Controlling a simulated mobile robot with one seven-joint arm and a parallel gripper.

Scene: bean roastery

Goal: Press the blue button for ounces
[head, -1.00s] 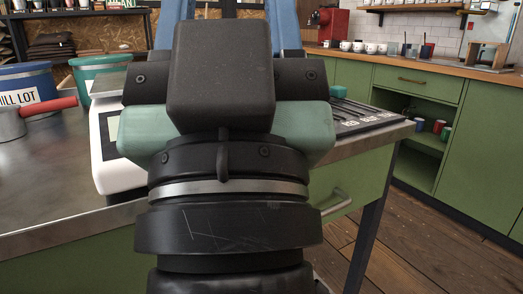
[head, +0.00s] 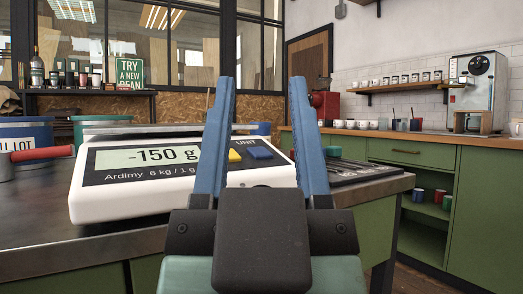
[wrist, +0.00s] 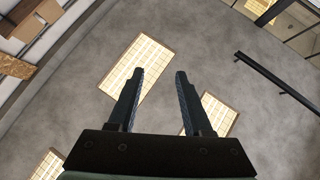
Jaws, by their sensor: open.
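The blue button (head: 260,153) is on the front panel of the white scale (head: 110,206), under the word UNIT, right of a yellow button (head: 235,156). The scale's display (head: 148,157) reads -150 g. My gripper (head: 260,82) is open and empty, its two long blue fingers pointing up in front of the panel's right part. The blue button shows in the gap between the fingers, and the left finger hides part of the panel. In the wrist view my gripper (wrist: 160,72) points at the ceiling, and neither scale nor button shows there.
The scale stands on a dark metal-edged table (head: 40,240). A blue tub and a red-handled scoop (head: 40,154) are at its left. A dark slotted tray (head: 355,171) lies at the right. Green cabinets (head: 480,205) stand farther back right.

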